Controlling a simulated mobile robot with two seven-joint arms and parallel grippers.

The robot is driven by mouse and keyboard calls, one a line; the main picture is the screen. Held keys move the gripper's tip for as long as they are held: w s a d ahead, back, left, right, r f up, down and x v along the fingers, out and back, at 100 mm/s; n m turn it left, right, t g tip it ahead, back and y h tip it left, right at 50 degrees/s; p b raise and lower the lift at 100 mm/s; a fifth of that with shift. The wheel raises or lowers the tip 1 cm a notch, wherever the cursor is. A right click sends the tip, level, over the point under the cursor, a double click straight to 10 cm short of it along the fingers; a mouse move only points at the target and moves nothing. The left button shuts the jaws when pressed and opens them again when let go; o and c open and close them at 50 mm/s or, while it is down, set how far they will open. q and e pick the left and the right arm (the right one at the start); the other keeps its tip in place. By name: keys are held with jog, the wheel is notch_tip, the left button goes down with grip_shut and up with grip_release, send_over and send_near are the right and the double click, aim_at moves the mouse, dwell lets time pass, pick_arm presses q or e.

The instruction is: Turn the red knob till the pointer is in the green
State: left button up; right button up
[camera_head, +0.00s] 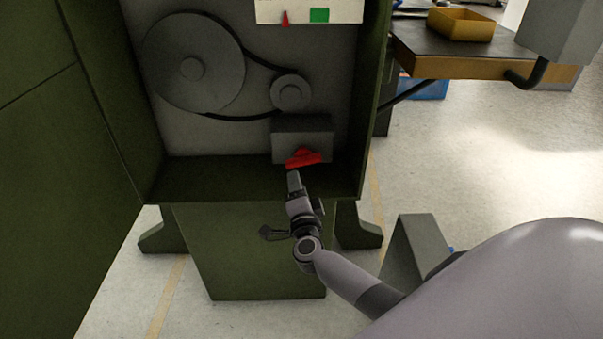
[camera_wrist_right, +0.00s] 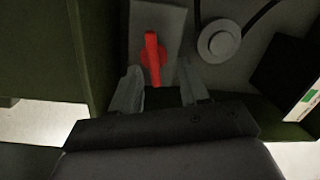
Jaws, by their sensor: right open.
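The red knob (camera_head: 303,157) sits on the front of a grey box (camera_head: 302,127) low inside the green machine. It also shows in the wrist view (camera_wrist_right: 152,58), between and beyond the fingertips. My right gripper (camera_head: 292,176) is just in front of and below the knob; in the wrist view its two fingers (camera_wrist_right: 157,78) are apart, with no clear contact on the knob. The white scale (camera_head: 345,11) at the top has a red pointer (camera_head: 285,18) left of the green patch (camera_head: 319,15). My left gripper is not in view.
A large grey wheel (camera_head: 193,62) and a small pulley (camera_head: 290,92) with a black belt are above the knob. Green cabinet walls flank the opening, with a ledge below. A bench with a yellow tray (camera_head: 461,24) stands at the right. The floor at right is mostly clear.

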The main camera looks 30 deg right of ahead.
aim_at(301, 165)
jog(key=w+d, duration=0.1)
jog(key=w, duration=0.1)
jog(key=w+d+m+g+h+b, duration=0.1)
jog(key=w+d, duration=0.1)
jog(key=w+d+m+b, duration=0.1)
jog(key=d, duration=0.1)
jog(key=shift+w+f+h, duration=0.3)
jog(key=shift+w, duration=0.1)
jog(key=shift+b+x, duration=0.35)
jog(key=shift+x, duration=0.4)
grip_shut()
